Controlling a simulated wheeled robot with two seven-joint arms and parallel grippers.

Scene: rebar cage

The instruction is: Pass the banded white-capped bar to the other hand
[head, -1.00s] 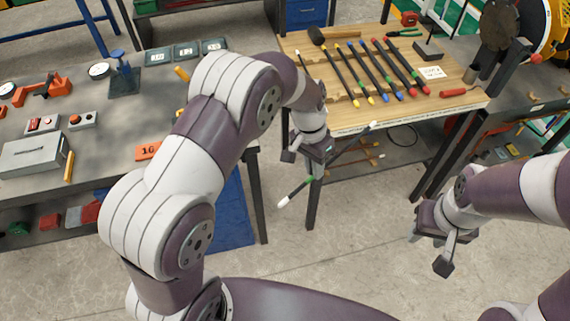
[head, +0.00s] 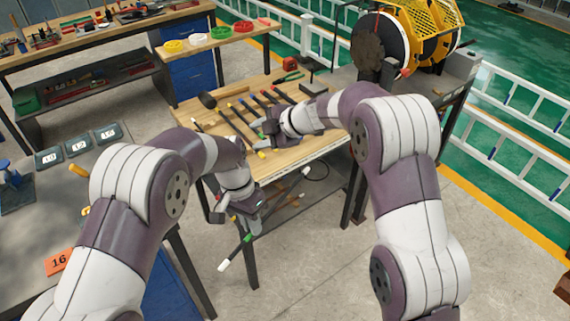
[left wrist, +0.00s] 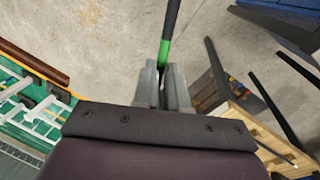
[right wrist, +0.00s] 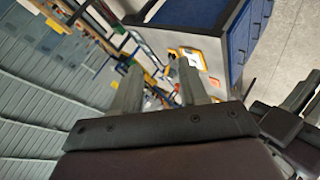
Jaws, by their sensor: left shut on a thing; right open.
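The banded white-capped bar (head: 247,239) is dark with a green band and white tips. It slants in mid-air in front of the wooden table. My left gripper (head: 256,212) is shut on it, with a length sticking out on either side. In the left wrist view the bar (left wrist: 170,25) and its green band show between the closed fingers (left wrist: 164,80). My right gripper (head: 265,132) is above the tabletop near the bars there, apart from the held bar. In the right wrist view its fingers (right wrist: 160,88) are spread, with no bar held between them.
The wooden table (head: 305,152) carries several coloured-tip bars (head: 240,120) and a mallet (head: 208,100). A grey workbench (head: 120,175) stands at the left. A cable reel (head: 385,45) is at the back right.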

